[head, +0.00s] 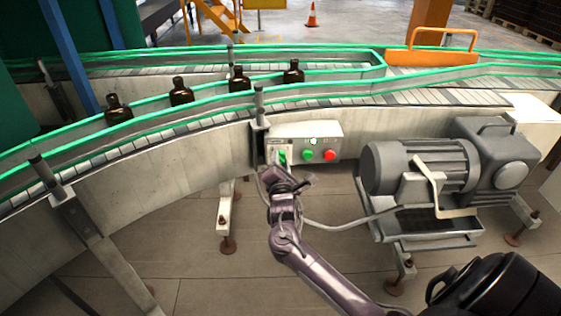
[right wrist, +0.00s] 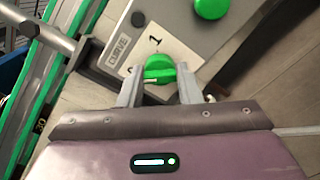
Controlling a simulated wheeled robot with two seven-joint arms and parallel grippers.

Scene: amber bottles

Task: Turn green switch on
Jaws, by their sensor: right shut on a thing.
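The green switch (head: 282,156) is a rotary knob on the left plate of a grey control box (head: 325,130) fixed to the conveyor's side. In the right wrist view the green switch (right wrist: 160,68) sits on a white label marked "CURVE" and "1". My right gripper (head: 280,168) reaches it from below. Its two fingers (right wrist: 159,78) stand on either side of the knob and are shut on it. The fingers partly hide the label and the knob's lower part, so its exact setting is hard to tell. My left gripper is not in view.
A green button (head: 308,155) and a red button (head: 330,154) are right of the switch. Several amber bottles (head: 181,93) stand on the green-railed conveyor (head: 140,119). A grey motor (head: 420,165) stands at the right, close to my arm. A cable hangs beside my gripper.

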